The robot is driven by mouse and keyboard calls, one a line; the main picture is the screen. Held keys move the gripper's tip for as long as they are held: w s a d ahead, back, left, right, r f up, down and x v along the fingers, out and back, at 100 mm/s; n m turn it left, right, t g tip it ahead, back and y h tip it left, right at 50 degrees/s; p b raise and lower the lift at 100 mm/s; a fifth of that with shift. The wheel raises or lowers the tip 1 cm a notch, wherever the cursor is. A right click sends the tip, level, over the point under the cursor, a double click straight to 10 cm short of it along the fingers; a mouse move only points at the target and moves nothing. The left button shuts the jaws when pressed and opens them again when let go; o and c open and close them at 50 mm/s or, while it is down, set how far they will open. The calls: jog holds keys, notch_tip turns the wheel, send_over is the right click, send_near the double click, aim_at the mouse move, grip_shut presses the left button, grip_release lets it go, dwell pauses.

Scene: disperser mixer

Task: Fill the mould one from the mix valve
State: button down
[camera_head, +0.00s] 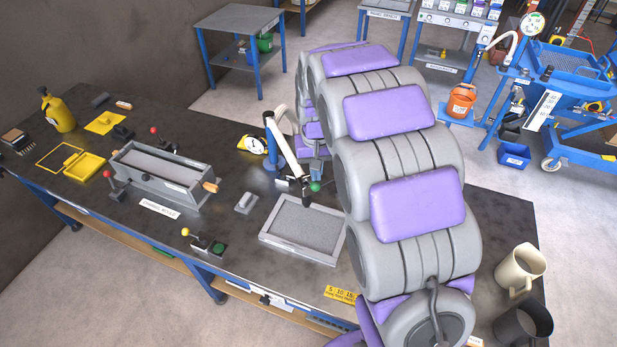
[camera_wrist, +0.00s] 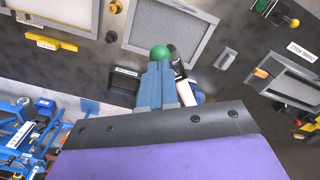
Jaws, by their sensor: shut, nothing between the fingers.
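In the head view, a white pipe on a blue post (camera_head: 271,140) slopes down to a dark end next to a green ball knob (camera_head: 315,186); this looks like the mix valve. A shallow grey-framed tray (camera_head: 263,237) with a grey surface lies in front of it. A long grey trough mould (camera_head: 150,180) with a label stands further left. I cannot tell which is mould one. In the wrist view, my gripper (camera_wrist: 160,68) is shut and empty, its tips at or just short of the green knob (camera_wrist: 160,52); contact is unclear.
The dark bench (camera_head: 225,215) also holds a small block with a green button (camera_head: 218,248), a yellow bottle (camera_head: 58,110), a dial gauge (camera_head: 252,144) and two mugs, one cream (camera_head: 518,268), one dark (camera_head: 522,322). My arm covers the bench's middle right.

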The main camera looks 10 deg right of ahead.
aim_at(311, 182)
jog(key=shift+f, duration=1)
dwell(0.4)
jog(key=shift+f+b, duration=0.3)
jog(key=shift+f, duration=0.95)
jog(key=shift+r, duration=0.35)
dwell(3.4)
jog(key=shift+r, duration=0.35)
dwell(1.2)
